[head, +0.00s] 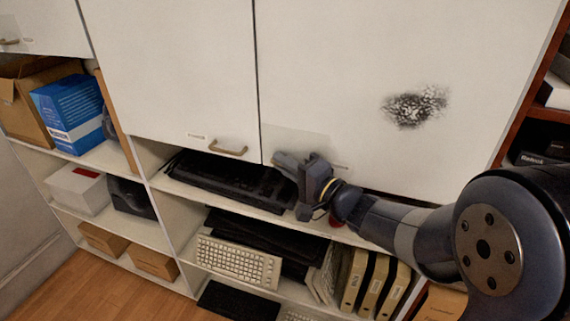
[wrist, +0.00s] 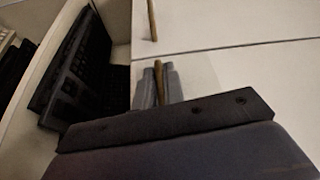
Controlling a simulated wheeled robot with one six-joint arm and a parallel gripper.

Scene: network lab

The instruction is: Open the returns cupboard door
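Two white cupboard doors hang side by side in the head view, the left door (head: 180,70) and the right door (head: 340,70). Both look closed, with a thin seam between them. I cannot read which is the returns cupboard. My gripper (head: 283,162) is at the lower left corner of the right door. In the wrist view, its fingers (wrist: 159,88) lie close on both sides of a brass bar handle (wrist: 158,75) and look shut on it. In the head view my gripper hides this handle. The left door's handle (head: 228,149) is free; it also shows in the wrist view (wrist: 152,20).
Open shelves below hold dark keyboards (head: 230,178), a pale keyboard (head: 238,262) and several binders (head: 375,285). A blue box (head: 70,110) stands at the left. A dark smudge (head: 415,105) marks the right door. A brown bookcase (head: 535,100) stands close at the right.

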